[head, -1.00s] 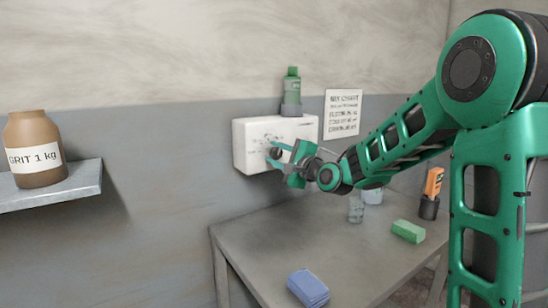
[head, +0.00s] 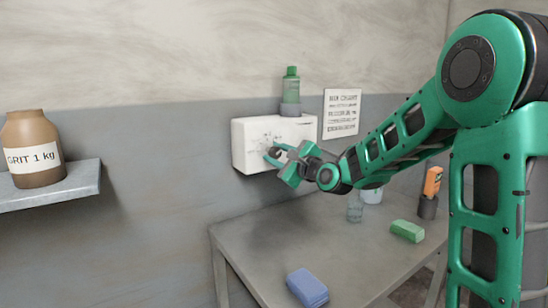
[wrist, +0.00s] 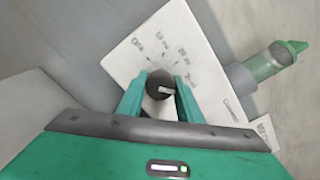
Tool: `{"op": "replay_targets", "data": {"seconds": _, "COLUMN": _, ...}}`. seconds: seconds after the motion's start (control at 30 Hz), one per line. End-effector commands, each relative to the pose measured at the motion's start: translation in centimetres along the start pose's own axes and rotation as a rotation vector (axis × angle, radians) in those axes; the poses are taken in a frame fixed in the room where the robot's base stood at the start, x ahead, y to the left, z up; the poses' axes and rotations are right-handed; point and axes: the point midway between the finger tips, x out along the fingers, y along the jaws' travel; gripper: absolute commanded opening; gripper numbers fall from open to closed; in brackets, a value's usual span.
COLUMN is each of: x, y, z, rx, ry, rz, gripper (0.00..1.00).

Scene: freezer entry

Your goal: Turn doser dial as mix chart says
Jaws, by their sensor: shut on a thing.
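The doser is a white box (head: 243,150) on the wall, with a dark round dial (wrist: 160,84) on its front. Printed marks stand around the dial; I can make out "OFF" at one end, and the others are too small to read surely. A pale pointer bar shows on the dial's face. My gripper (head: 276,158) is at the dial, and in the wrist view its two green fingers (wrist: 159,91) are shut on it from both sides. The mix chart (head: 341,113) is a white sheet on the wall right of the doser; its lines are too small to read.
Below, the table (head: 250,246) holds a blue block (head: 307,287), a green sponge (head: 407,231), a glass (head: 355,211) and an orange item in a dark cup (head: 428,208). A grit jar (head: 33,150) sits on the left shelf.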

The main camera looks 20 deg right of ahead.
Motion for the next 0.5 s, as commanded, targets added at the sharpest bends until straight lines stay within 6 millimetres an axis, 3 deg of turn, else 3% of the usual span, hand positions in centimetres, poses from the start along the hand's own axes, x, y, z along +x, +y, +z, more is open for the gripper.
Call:
{"op": "replay_targets", "data": {"seconds": 0.2, "x": -0.03, "y": 0.39, "z": -0.20, "rx": 0.002, "ry": 0.004, "rz": 0.008, "gripper": 0.10}}
{"op": "replay_targets", "data": {"seconds": 0.23, "x": -0.03, "y": 0.39, "z": -0.19, "rx": 0.002, "ry": 0.004, "rz": 0.008, "gripper": 0.35}}
{"op": "replay_targets", "data": {"seconds": 0.3, "x": -0.03, "y": 0.38, "z": -0.16, "rx": 0.001, "ry": 0.004, "rz": 0.008, "gripper": 0.50}}
{"op": "replay_targets", "data": {"seconds": 0.5, "x": 0.00, "y": 0.21, "z": -0.01, "rx": 0.000, "ry": 0.001, "rz": 0.004, "gripper": 0.50}}
